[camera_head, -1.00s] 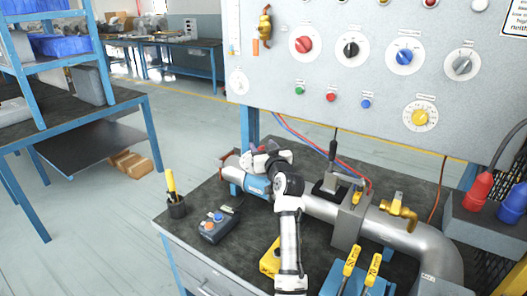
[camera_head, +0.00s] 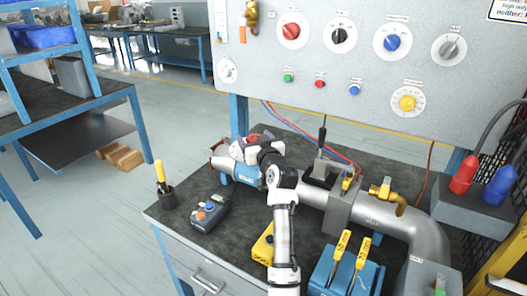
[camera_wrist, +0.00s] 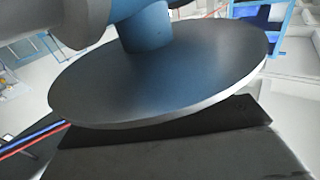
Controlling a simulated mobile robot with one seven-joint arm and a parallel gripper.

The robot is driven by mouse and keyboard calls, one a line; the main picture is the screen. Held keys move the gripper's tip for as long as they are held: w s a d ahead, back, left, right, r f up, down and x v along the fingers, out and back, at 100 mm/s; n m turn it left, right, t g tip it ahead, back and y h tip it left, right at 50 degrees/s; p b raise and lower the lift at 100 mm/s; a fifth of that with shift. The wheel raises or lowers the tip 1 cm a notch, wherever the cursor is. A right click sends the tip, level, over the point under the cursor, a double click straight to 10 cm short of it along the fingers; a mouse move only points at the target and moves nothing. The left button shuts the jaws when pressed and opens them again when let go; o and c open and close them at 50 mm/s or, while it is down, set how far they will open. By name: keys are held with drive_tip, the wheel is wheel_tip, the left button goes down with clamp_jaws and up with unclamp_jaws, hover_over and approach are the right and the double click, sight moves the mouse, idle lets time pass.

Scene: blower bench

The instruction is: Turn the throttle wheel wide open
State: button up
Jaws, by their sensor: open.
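No throttle wheel shows clearly in either view. In the head view, my arm reaches over the bench to a blue section (camera_head: 247,172) near the left end of the big grey pipe (camera_head: 312,193). My gripper (camera_head: 240,150) is there, above and against this section in the picture. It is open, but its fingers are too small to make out. A small red part shows beside it; I cannot tell if it belongs to a wheel. In the wrist view, a large grey disc (camera_wrist: 170,70) on a blue stem (camera_wrist: 147,28) fills the middle. I cannot tell if the gripper touches it.
A brass valve (camera_head: 387,194) sits on the pipe. A blue block (camera_head: 345,270) with yellow-handled tools is at the front. The knob panel (camera_head: 300,62) rises behind.

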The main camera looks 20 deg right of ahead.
drive_tip(key=s+b, duration=0.1)
drive_tip(key=s, duration=1.1)
drive_tip(key=shift+a, duration=0.15)
